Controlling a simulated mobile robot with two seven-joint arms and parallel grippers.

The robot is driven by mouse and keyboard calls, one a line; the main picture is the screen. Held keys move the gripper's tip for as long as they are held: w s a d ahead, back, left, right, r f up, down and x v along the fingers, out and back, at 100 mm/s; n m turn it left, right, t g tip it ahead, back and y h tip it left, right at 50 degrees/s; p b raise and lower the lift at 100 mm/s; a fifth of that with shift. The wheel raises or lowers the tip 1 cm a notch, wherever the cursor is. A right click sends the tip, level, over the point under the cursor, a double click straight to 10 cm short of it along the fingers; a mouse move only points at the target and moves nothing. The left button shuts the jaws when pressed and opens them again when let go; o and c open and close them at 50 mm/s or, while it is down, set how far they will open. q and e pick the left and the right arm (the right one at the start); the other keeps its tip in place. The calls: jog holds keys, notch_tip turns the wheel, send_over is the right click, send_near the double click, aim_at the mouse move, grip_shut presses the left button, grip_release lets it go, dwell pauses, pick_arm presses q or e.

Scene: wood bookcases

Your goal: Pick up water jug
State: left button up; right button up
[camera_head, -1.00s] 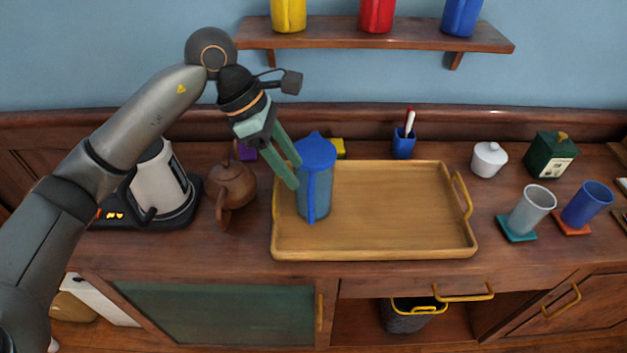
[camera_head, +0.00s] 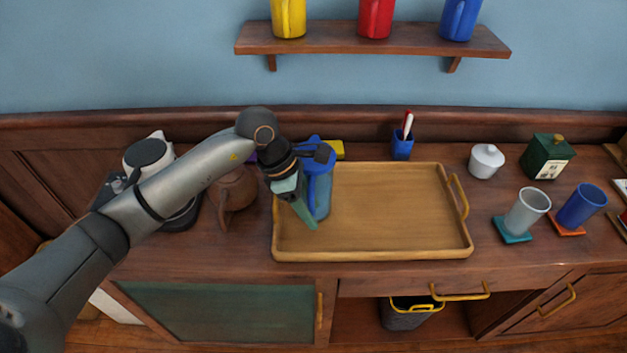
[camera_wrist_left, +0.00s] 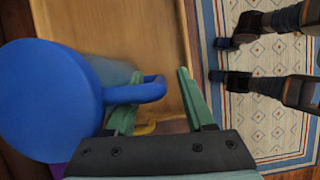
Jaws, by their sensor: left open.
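The water jug (camera_head: 319,188) has a blue lid and a see-through blue body. It stands upright in the left part of the wooden tray (camera_head: 400,252). My left gripper (camera_head: 308,222) is lowered beside the jug, on its left and front side, and partly covers it. In the left wrist view, the jug's blue lid (camera_wrist_left: 45,100) fills the left side. Its blue handle (camera_wrist_left: 145,91) reaches in between the two green fingers of the open left gripper (camera_wrist_left: 158,92). I cannot tell whether a finger touches the handle. My right gripper is not seen.
A brown teapot (camera_head: 232,190) and a white kettle (camera_head: 150,155) stand left of the tray, close to my arm. A blue pen cup (camera_head: 402,145) is behind it. A grey cup (camera_head: 527,210) and blue cup (camera_head: 581,205) stand right. The tray's right part is empty.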

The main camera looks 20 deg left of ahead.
pick_arm(q)
jog(key=shift+f, duration=0.25)
grip_shut()
dwell(1.2)
jog(key=shift+w+r, duration=0.1)
jog(key=shift+r, duration=0.1)
